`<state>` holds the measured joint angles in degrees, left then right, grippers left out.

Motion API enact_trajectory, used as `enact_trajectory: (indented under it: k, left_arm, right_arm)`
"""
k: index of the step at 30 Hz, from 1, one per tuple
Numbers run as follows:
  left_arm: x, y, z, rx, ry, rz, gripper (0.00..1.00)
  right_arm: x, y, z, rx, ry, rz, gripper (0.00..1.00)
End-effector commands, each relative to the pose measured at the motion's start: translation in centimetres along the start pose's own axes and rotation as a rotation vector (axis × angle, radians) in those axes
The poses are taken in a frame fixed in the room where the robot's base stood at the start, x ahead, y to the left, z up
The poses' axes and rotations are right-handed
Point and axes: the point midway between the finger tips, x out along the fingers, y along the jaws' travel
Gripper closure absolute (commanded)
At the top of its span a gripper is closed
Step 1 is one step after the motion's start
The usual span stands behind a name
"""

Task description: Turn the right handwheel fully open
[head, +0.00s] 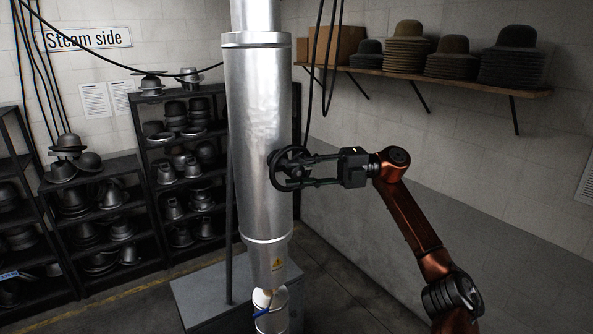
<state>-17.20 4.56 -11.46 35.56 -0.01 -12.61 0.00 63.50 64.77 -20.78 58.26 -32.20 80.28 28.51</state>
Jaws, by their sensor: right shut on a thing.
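The right handwheel (290,168) is a dark round wheel on the right front of a tall silver steam pipe (255,110). My right gripper (308,171) reaches in from the right, with its two long dark fingers at the wheel. It is shut on the handwheel's rim. The fingers and the wheel are both dark and overlap, so the exact grip is hard to make out. My left gripper is not in view.
A small blue-handled valve (262,312) sits low on the pipe, above a grey box (200,295). Black shelves (140,150) with metal hat forms stand at the left. A wooden shelf (430,83) holds stacked hats at the upper right. Dark cables hang near the pipe.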

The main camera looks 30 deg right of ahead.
Motion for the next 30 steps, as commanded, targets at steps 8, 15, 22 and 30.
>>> enact_trajectory:
  k: [8,15,22,30]
  left_arm:
    - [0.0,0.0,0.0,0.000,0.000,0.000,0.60]
    - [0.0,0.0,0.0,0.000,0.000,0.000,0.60]
    - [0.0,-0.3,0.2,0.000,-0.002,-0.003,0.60]
    - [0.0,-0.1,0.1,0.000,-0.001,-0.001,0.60]
  right_arm:
    - [0.0,0.1,0.0,-0.002,-0.001,0.001,0.96]
    - [0.0,0.0,0.0,-0.001,-0.001,0.001,0.64]
    - [-0.4,0.0,0.0,0.000,-0.002,0.001,0.64]
    - [-5.0,0.0,0.1,0.001,-0.005,0.001,0.64]
